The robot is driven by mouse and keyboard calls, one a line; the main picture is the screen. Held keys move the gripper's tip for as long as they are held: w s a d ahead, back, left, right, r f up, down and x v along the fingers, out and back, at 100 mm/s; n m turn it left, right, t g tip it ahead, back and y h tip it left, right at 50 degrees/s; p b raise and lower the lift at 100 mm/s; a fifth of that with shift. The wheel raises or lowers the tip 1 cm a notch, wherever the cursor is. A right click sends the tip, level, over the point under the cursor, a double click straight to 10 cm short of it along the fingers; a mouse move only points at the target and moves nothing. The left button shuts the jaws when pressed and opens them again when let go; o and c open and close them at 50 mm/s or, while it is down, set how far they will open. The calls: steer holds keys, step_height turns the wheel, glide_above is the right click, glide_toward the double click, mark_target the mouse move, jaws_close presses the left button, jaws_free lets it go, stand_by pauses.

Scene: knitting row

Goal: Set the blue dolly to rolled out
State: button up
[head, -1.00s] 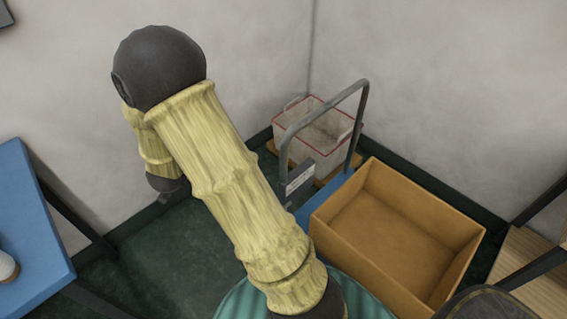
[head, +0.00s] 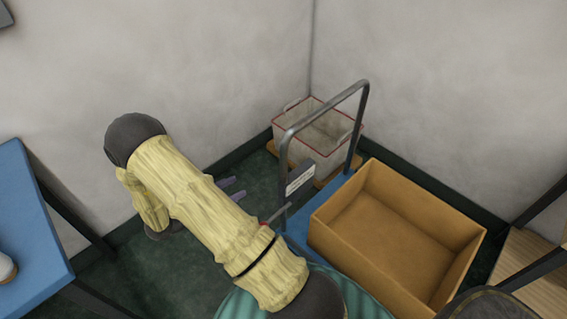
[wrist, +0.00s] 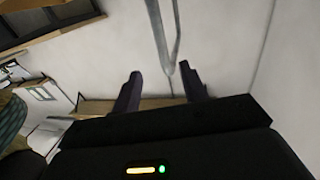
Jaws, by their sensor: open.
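The blue dolly (head: 300,226) stands on the floor near the wall corner, its deck mostly hidden by a cardboard box and my arm. Its grey hoop handle (head: 364,100) rises upright and bears a small label plate (head: 300,178). My gripper (head: 239,188) is open, low to the left of the handle; only its fingers show past my arm. In the wrist view, my open gripper (wrist: 160,84) has a grey bar (wrist: 167,35), likely the handle, running down between and beyond its fingers. I cannot tell whether they touch.
A pale bin with red trim (head: 318,130) stands behind the handle in the corner. A blue table (head: 28,225) is at left, and a wooden shelf (head: 535,265) at right. Green floor is clear at lower left.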

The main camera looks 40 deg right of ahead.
mark_target(283, 163)
steer(key=d, duration=0.5)
steer(key=s+d, duration=0.1)
steer(key=d, duration=0.5)
steer(key=s+d+p, duration=0.1)
steer(key=d, duration=0.5)
steer(key=shift+d, duration=0.2)
jaws_close()
